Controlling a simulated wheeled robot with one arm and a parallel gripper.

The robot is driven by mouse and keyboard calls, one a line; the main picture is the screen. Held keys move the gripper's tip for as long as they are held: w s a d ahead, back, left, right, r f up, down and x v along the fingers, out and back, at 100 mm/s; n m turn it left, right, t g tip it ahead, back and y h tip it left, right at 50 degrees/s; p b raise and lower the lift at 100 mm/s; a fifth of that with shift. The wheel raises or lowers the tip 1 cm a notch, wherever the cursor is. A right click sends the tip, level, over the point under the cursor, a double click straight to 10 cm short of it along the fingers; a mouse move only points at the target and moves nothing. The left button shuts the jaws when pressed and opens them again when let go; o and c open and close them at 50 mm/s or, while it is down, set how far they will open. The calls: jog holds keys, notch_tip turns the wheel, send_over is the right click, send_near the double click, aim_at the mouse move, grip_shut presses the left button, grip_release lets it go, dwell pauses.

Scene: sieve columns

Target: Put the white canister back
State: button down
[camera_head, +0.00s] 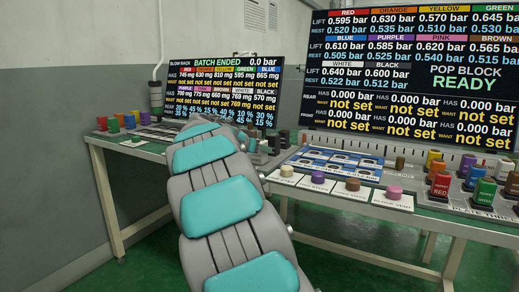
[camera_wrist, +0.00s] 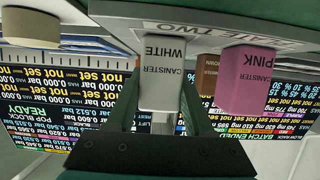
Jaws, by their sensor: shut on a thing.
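In the wrist view, which looks upside down, the white canister (camera_wrist: 162,75) is between the two dark green fingers of my gripper (camera_wrist: 160,98), which is shut on it. Its label reads "CANISTER WHITE". Its base end is close to a pale strip marked "PLATE TWO" (camera_wrist: 205,28); I cannot tell whether it rests there. A pink canister (camera_wrist: 247,80) and a brown canister (camera_wrist: 208,72) stand beside it. In the head view my grey and teal arm reaches toward the left table and hides most of the gripper and the white canister.
The left table (camera_head: 130,147) holds several coloured canisters at its left end. The right table (camera_head: 345,210) holds coloured knobs, blue-and-white cards and more canisters, including a red one (camera_head: 440,187). Screens (camera_head: 225,95) (camera_head: 410,75) stand behind both tables. The floor between them is clear.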

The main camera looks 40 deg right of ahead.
jog(key=shift+f, duration=0.15)
jog(key=shift+c, duration=1.4)
grip_release()
jog(key=shift+r, duration=0.2)
jog(key=shift+a, duration=0.1)
jog(key=b+v, duration=0.1)
jog(key=v, duration=1.1)
